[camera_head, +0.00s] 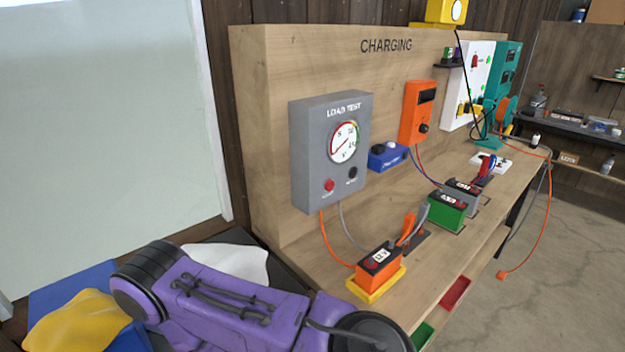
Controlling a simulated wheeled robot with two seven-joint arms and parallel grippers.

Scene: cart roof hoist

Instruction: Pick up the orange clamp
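An upright orange clamp (409,224) stands on the wooden bench, just behind and right of the orange 12V battery (378,261). A grey clamp (422,214) stands close beside it on the right, and both appear to rest on a small dark holder (417,238). An orange lead (328,245) and a grey lead hang from the grey load test box (328,120) and pass behind the orange battery. Where they join the clamps is hidden. Neither of my grippers is in view.
The orange battery sits in a yellow tray (364,293) near the bench's front edge. A green battery (446,210) and a grey battery (462,192) stand farther right. An orange cable end (502,274) hangs off the bench. Red (455,292) and green bins sit below.

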